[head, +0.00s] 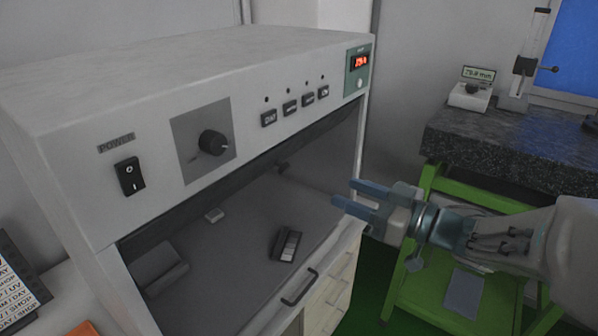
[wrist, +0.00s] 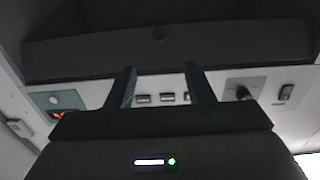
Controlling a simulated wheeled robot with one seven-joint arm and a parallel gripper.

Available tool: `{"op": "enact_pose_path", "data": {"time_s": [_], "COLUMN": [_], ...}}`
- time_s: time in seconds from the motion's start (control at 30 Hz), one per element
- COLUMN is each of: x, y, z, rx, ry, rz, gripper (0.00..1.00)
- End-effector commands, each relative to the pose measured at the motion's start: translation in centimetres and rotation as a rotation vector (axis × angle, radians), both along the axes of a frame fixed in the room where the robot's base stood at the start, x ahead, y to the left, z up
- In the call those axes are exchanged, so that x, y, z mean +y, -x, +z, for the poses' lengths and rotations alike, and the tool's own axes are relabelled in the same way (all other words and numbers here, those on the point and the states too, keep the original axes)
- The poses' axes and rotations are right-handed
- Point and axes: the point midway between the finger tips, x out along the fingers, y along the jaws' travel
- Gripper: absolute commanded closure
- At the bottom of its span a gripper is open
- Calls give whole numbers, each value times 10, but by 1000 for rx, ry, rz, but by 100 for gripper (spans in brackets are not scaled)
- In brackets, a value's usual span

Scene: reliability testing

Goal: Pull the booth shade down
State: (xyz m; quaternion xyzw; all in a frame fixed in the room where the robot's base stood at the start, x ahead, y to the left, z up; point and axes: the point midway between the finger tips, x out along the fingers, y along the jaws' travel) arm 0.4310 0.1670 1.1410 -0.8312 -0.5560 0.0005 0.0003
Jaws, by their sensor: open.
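The booth (head: 160,80) is a white cabinet with a sloped control panel and a wide dark opening below it. The booth shade (head: 318,131) shows as a dark strip along the top of the opening, which is largely uncovered. My gripper (head: 343,192) is open and empty in front of the opening's right part.
The panel carries a power switch (head: 130,177), a dial (head: 212,143), several buttons and a red display (head: 362,62). A dark device (head: 286,244) lies on the booth floor. A drawer handle (head: 299,287) is below. A green stand (head: 430,240) with a granite slab (head: 500,150) stands right.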

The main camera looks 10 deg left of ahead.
Motion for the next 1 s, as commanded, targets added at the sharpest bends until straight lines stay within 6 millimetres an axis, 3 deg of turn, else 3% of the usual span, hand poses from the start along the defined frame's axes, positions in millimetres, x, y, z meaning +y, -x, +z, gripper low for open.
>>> {"op": "enact_pose_path", "data": {"time_s": [0.6,0.8,1.0], "x": [105,122,125], "y": [-42,-50,-51], "z": [0,0,0], "rx": [1,-1,-2], "ry": [-1,-1,1], "rz": [2,1,-1], "gripper": [52,52,52]}}
